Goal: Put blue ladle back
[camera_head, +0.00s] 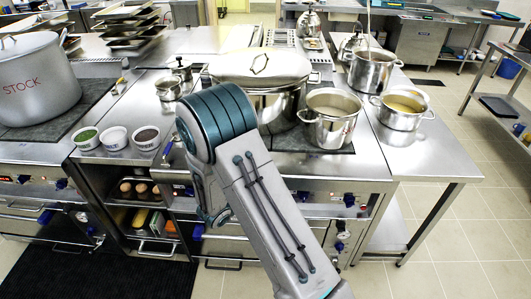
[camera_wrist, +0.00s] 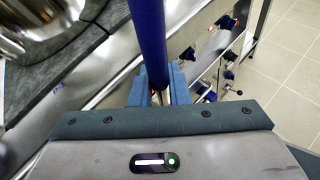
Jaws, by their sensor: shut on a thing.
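The blue ladle shows only as a long blue handle (camera_wrist: 148,40) in the wrist view, running from the top edge down between my fingers. Its bowl is out of view. My gripper (camera_wrist: 157,88) is shut on this handle. In the head view my arm hides the gripper, and I cannot make out the ladle clearly there.
A pot labelled STOCK (camera_head: 38,85) stands at left, and a lidded pot (camera_head: 262,80) behind my arm. Open pots (camera_head: 331,128), (camera_head: 402,110) and (camera_head: 371,72) stand at right. Three small bowls (camera_head: 116,138) sit at the front edge. Floor at right is clear.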

